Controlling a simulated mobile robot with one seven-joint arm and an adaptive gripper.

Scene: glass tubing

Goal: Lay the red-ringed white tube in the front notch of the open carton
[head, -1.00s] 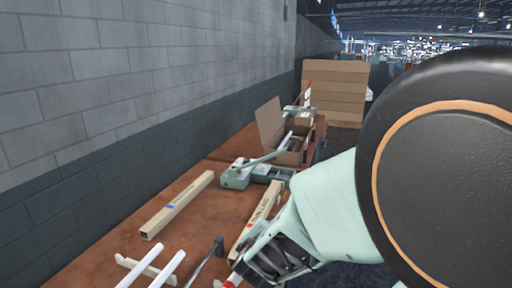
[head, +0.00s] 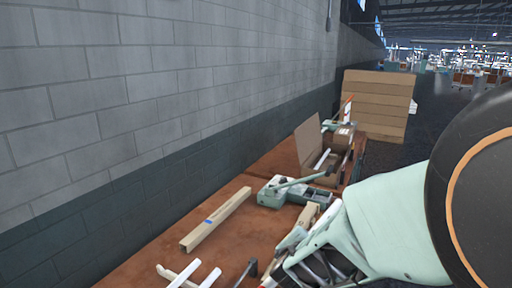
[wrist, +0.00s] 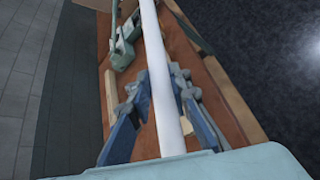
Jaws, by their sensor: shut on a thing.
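My gripper (wrist: 157,92) is shut on a long white tube (wrist: 164,90), with one blue finger on each side of it in the wrist view. The tube runs up and out of the top of that view, and no red ring shows on it there.
A green tool with a lever (head: 275,192) lies on the brown bench (head: 224,246) between my gripper and the carton. A grey wall (head: 130,110) borders the left side.

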